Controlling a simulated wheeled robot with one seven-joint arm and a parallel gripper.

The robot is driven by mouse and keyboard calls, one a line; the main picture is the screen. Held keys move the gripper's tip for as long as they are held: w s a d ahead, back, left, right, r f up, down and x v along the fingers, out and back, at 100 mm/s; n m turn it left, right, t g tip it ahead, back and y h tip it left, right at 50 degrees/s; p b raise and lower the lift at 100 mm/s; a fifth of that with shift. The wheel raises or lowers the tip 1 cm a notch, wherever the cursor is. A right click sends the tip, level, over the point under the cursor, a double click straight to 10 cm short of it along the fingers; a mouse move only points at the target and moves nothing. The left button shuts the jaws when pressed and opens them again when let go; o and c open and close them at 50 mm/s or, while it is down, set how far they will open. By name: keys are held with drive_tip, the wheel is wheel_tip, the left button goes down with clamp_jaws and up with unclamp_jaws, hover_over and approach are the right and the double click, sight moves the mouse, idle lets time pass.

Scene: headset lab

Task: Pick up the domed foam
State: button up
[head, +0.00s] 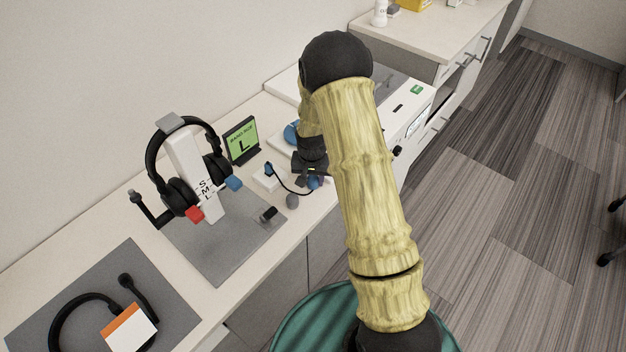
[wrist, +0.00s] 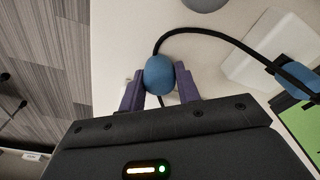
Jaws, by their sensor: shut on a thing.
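A rounded blue foam (wrist: 160,72) sits between my two purple fingertips in the wrist view. My gripper (wrist: 159,86) is shut on it, with one finger on each side. A thin black boom (wrist: 205,32) runs from the foam to a blue clip (wrist: 296,76) on a white block (wrist: 262,55).
A headset (head: 178,192) hangs on a white stand left of my gripper, on a grey mat (head: 225,258). A green "L" sign (head: 242,141) stands behind. A small black piece (head: 268,213) lies on the mat. Another headset (head: 85,300) lies at the lower left. A white machine (head: 400,122) stands right.

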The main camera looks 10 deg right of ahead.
sight(313, 177)
wheel_tip(313, 177, up, 10)
drive_tip(key=shift+b, duration=0.35)
idle(0.6)
